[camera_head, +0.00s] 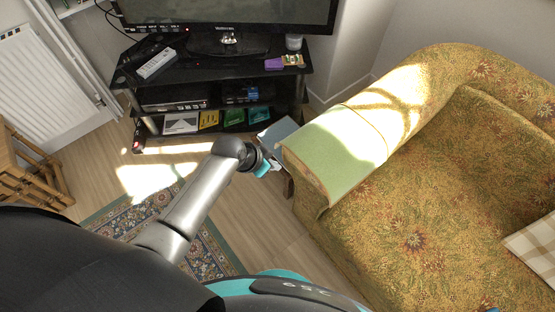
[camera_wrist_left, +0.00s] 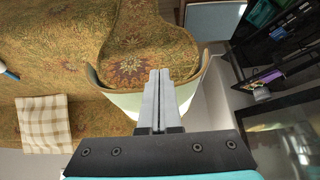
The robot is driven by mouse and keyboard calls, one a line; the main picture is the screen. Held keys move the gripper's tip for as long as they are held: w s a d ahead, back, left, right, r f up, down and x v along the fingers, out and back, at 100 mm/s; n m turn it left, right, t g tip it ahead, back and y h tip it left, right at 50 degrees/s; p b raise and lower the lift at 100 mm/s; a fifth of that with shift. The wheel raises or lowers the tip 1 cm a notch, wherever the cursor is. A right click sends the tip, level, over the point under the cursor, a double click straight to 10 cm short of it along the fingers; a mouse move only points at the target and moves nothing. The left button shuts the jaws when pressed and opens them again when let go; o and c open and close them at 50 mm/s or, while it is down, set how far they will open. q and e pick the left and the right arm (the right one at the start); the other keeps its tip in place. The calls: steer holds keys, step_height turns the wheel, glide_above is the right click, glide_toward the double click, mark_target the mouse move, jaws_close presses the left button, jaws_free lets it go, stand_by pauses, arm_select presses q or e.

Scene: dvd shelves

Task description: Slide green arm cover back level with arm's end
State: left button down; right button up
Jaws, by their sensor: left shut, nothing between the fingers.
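The green arm cover (camera_head: 345,148) lies over the near arm of the patterned sofa (camera_head: 420,225), partly in bright sunlight. In the left wrist view, the pale cover (camera_wrist_left: 118,102) curves around the arm, and its side edges stand out past the arm's patterned front end (camera_wrist_left: 150,48). My left gripper (camera_head: 276,164) is at the front end of that arm, beside the cover's edge. In the left wrist view, its fingers (camera_wrist_left: 159,74) are shut and empty, their tips in front of the arm's end. Whether they touch the cover I cannot tell. My right gripper is not seen.
A black TV stand (camera_head: 210,72) with shelves of cases stands at the back. A grey-blue box-like thing (camera_head: 279,131) is just behind my gripper. A checked cushion (camera_head: 533,243) lies on the sofa. Open wooden floor (camera_head: 255,215) and a rug (camera_head: 205,255) lie left of it.

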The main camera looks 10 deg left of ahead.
arm_select(q)
steer(key=p+v, duration=0.2)
steer(key=v, duration=0.4)
steer(key=shift+r, duration=0.35)
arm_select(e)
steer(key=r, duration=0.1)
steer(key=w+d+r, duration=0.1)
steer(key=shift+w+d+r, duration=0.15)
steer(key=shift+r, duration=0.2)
arm_select(q)
steer(key=c, duration=1.6)
jaws_free()
steer(key=shift+d, duration=0.15)
